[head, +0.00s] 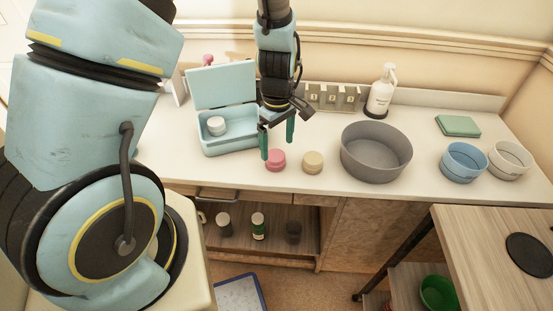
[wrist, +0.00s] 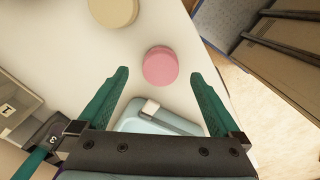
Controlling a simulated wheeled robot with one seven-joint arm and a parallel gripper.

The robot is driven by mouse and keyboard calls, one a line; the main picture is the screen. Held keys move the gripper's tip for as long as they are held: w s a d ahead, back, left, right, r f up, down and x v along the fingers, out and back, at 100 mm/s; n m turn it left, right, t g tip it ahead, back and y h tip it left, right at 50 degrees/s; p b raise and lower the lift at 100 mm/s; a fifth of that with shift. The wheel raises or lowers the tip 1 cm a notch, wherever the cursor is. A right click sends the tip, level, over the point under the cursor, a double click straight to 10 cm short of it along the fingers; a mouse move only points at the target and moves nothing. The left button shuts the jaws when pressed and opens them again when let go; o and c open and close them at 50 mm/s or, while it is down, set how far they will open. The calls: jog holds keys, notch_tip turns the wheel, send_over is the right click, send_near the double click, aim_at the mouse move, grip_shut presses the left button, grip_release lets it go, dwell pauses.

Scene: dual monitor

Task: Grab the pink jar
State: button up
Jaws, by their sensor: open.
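The pink jar (head: 275,160) stands upright on the white counter, near its front edge, just left of a beige jar (head: 312,162). In the wrist view the pink jar (wrist: 160,66) lies beyond the fingertips, between their lines and nothing touches it. My gripper (head: 277,145) is open and empty, with its green fingers pointing down above the counter beside the pink jar. In the wrist view both fingers of my gripper (wrist: 160,72) are spread apart.
A light blue open box (head: 228,145) with a grey-white jar (head: 216,126) in it stands left of my gripper. A large grey bowl (head: 376,152) stands to the right. The beige jar also shows in the wrist view (wrist: 113,10). A soap bottle (head: 380,93) stands behind.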

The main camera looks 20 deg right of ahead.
aim_at(276, 155)
jog(key=shift+w+a+f+p, duration=0.15)
jog(key=shift+f+p, duration=0.3)
jog(key=shift+f, duration=0.85)
jog(key=shift+w+a+f+p, duration=0.1)
jog(key=shift+f+p, duration=0.3)
jog(key=shift+f, duration=0.9)
jog(key=shift+d, duration=0.1)
jog(key=c, duration=1.4)
jog(key=shift+o, duration=0.2)
jog(key=shift+r, duration=0.1)
